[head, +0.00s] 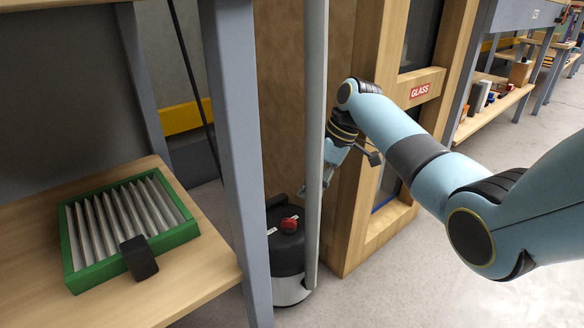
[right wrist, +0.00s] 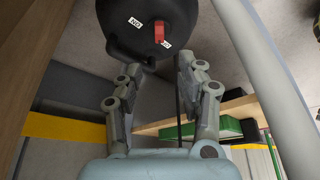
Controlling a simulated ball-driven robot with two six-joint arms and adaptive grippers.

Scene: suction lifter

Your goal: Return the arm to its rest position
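My right arm reaches in from the right in the head view and bends down at its wrist. My right gripper (head: 322,178) is partly hidden behind a grey upright pole (head: 315,120). In the right wrist view the two fingers of this gripper (right wrist: 153,72) stand wide apart with nothing between them. Beyond the fingertips is a round black-topped canister (head: 285,250) with a red switch (head: 289,224) and small white labels. The canister also shows in the right wrist view (right wrist: 130,35). My left gripper is not in view.
A wooden frame marked GLASS (head: 420,91) stands close beside my right forearm. A grey shelf post (head: 238,150) stands left of the pole. A green tray of grey slats (head: 73,262) lies on the wooden shelf (head: 215,270) at left. Open floor (head: 420,285) lies below my arm.

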